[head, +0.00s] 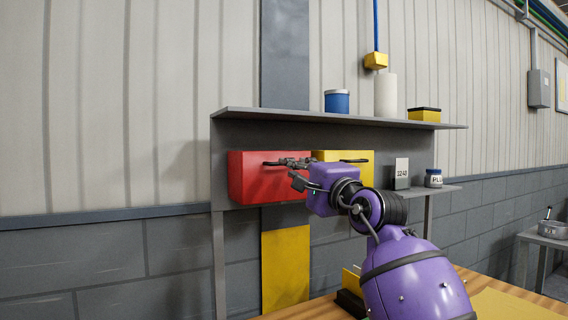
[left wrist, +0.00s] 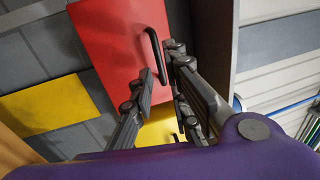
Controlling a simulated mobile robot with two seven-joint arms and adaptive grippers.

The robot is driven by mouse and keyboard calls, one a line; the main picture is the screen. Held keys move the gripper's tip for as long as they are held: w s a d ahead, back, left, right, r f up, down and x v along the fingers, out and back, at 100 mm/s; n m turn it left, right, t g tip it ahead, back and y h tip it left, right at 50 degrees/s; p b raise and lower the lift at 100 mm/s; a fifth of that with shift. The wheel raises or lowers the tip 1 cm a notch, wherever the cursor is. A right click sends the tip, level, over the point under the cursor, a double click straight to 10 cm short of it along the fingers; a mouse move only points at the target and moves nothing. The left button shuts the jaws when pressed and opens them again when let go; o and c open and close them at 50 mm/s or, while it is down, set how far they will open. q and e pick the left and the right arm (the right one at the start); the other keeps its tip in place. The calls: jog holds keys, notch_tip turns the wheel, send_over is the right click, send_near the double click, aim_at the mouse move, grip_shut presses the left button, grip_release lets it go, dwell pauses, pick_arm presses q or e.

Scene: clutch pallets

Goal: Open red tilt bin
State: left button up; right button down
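The red tilt bin (head: 250,180) hangs at the left under the grey shelf. Its front looks upright and closed, with a dark bar handle (head: 270,163) near the top. In the left wrist view the red bin (left wrist: 110,40) fills the upper middle, with its curved handle (left wrist: 152,45) in front. My left gripper (head: 292,171), on the purple arm, is at the right end of this handle. In the left wrist view its fingertips (left wrist: 161,64) are apart, with the handle's near end between them; I cannot tell whether they touch it. My right gripper is out of view.
A yellow bin (head: 362,170) with a handle is right beside the red one, partly behind my arm. The grey shelf (head: 240,115) overhangs both; a blue can (head: 337,102) stands on it. A small lower shelf holds a labelled block (head: 402,172) and jar (head: 433,178).

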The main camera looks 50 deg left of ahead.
aim_at(272, 175)
pick_arm(q)
jog(key=x, duration=0.5)
jog(key=shift+w+a+p, duration=0.1)
jog(key=shift+a+p, duration=0.25)
jog(key=shift+a, duration=0.05)
grip_shut()
